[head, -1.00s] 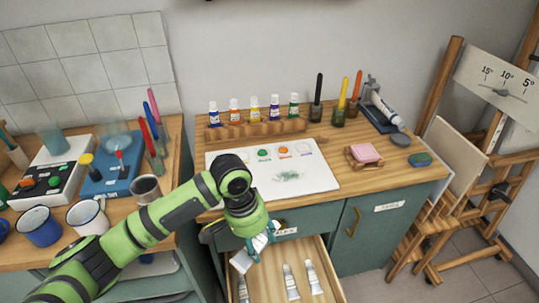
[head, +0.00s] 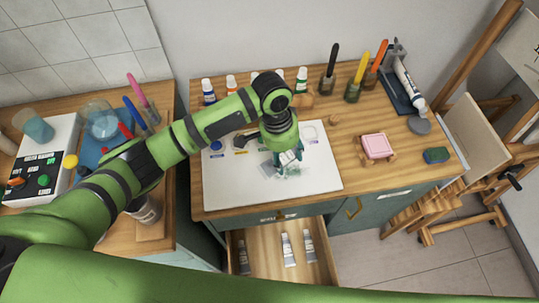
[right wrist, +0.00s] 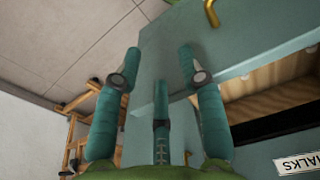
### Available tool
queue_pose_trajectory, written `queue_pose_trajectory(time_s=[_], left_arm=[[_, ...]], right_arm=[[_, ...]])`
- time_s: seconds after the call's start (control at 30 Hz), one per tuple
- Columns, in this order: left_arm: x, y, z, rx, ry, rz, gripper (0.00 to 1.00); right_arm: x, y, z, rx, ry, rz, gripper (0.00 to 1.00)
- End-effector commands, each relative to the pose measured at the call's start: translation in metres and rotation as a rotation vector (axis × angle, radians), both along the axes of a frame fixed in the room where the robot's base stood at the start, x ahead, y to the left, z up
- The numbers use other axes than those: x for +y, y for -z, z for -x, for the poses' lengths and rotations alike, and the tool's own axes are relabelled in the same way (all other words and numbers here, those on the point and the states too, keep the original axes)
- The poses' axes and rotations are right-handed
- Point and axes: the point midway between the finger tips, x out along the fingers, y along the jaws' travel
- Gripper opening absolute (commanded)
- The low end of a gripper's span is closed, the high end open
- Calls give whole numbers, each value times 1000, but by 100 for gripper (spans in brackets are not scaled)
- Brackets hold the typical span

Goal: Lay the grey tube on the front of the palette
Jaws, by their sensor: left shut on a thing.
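My left gripper (head: 284,162) is over the white palette (head: 235,193) on the wooden cabinet top, right of the palette's middle. It is shut on a pale grey tube (head: 291,157), partly hidden by the fingers. I cannot tell whether the tube touches the palette. The palette has colour wells along its back, and a grey-green smear shows below the gripper. My right gripper (right wrist: 160,68) is open and empty in the right wrist view, in front of the teal cabinet and its open drawer.
The open drawer (head: 265,267) below the palette holds several tubes, with one (head: 288,248) near its middle. Paint bottles (head: 208,91) stand behind the palette. The palette's front left is clear.

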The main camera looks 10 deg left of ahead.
Motion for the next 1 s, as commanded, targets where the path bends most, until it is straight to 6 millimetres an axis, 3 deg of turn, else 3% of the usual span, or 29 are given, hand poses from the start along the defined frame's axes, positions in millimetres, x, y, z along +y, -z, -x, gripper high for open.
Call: queue_pose_trajectory(time_s=[0.17,0.37,0.53,0.83,1.0], left_arm=[[26,15,1,2,-3,-5,20],[73,43,3,2,-5,-5,20],[103,67,4,0,-3,-3,20],[116,77,4,0,1,0,20],[116,98,4,-1,0,-1,20]], right_arm=[[0,0,1,1,0,0,40],[0,0,0,0,0,0,40],[0,19,0,0,0,0,40],[0,33,0,0,0,0,40],[0,58,0,0,1,0,40]])
